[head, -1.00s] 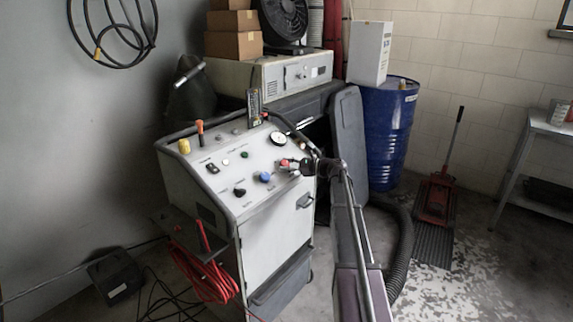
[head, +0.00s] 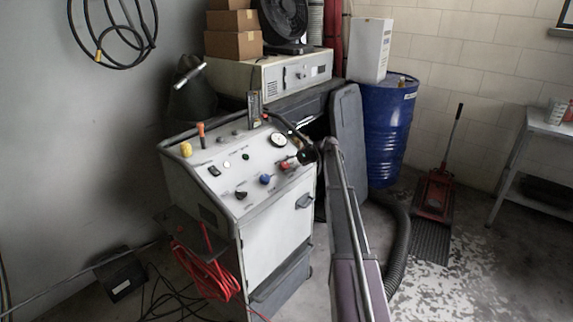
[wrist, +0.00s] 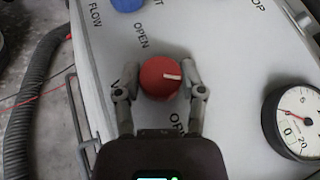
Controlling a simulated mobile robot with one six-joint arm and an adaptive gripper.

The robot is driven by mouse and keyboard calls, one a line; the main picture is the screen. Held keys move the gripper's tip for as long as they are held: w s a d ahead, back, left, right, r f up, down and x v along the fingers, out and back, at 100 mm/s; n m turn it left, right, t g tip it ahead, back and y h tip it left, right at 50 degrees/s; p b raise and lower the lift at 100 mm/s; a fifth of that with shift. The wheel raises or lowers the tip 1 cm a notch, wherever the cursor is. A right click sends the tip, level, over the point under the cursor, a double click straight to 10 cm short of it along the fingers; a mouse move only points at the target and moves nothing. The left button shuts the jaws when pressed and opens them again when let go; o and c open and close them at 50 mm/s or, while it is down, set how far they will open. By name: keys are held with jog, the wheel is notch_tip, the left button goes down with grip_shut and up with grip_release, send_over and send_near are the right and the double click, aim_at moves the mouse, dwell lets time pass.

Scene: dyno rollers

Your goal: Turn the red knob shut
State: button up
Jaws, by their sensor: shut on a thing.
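The red knob (wrist: 160,78) is on the sloping white panel of the machine, and its white pointer line points right in the wrist view. My gripper (wrist: 159,82) has one finger on each side of the knob and is shut on it. In the head view the red knob (head: 285,165) shows near the panel's right edge, with my gripper (head: 298,160) at it and partly hiding it. The word OPEN shows beside the knob in the wrist view; another label is partly covered by my gripper.
A pressure gauge (wrist: 296,122) sits close to the knob, and a blue knob (head: 265,179) lies to its left in the head view. A black knob (head: 240,194) and several small controls share the panel. A blue drum (head: 388,130) stands behind at right.

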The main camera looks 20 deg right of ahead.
dwell(0.4)
jog(key=o, duration=1.1)
jog(key=shift+o, duration=0.2)
jog(key=shift+f, duration=0.1)
jog(key=shift+s+a+f+m+t+b, duration=0.1)
jog(key=shift+s+m+t+b, duration=0.05)
jog(key=shift+m+t+b, duration=0.8)
jog(key=m+t+b, duration=0.1)
jog(key=m+t, duration=0.3)
jog(key=shift+s+t, duration=0.1)
jog(key=shift+t, duration=0.15)
jog(key=shift+m+t+h+b, duration=0.6)
jog(key=shift+m+t+h, duration=0.3)
jog(key=shift+m+t, duration=1.15)
jog(key=shift+m+t+h+b, duration=0.6)
jog(key=shift+m+t+h, duration=0.3)
jog(key=shift+m+t, duration=1.1)
